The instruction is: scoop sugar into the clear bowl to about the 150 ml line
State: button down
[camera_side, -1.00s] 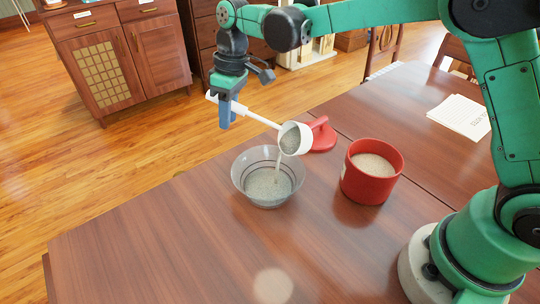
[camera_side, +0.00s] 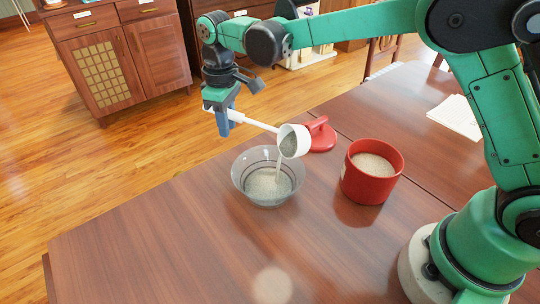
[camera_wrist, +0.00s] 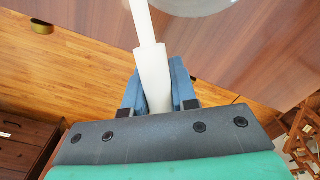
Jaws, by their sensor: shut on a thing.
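The clear bowl (camera_side: 243,183) stands on the table with sugar (camera_side: 268,184) in its lower part and dark ring lines on its wall. My gripper (camera_side: 225,122) is shut on the handle of a white scoop (camera_side: 290,141), out to the left of the bowl. The scoop's cup is tilted above the bowl's right side, and a thin stream of sugar falls from it into the bowl. Some sugar still shows in the cup. In the wrist view the white handle (camera_wrist: 153,75) sits between the blue fingers. I cannot read the bowl's line marks.
A red canister (camera_side: 368,186) with sugar in it stands open to the right of the bowl. Its red lid (camera_side: 322,136) lies behind the scoop. Papers (camera_side: 459,117) lie at the table's far right. The table's front left (camera_side: 150,240) is clear.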

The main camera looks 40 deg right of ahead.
jog(key=shift+a+f+h, duration=0.1)
jog(key=shift+f+h, duration=0.3)
jog(key=shift+h, duration=0.1)
jog(key=shift+f, duration=0.1)
jog(key=shift+a+f+h, duration=0.1)
jog(key=shift+f+h, duration=0.1)
jog(key=shift+h, duration=0.3)
jog(key=shift+f+h, duration=0.3)
jog(key=shift+h, duration=0.2)
jog(key=shift+a, duration=0.1)
jog(key=shift+f+g+h, duration=0.3)
jog(key=shift+h, duration=0.2)
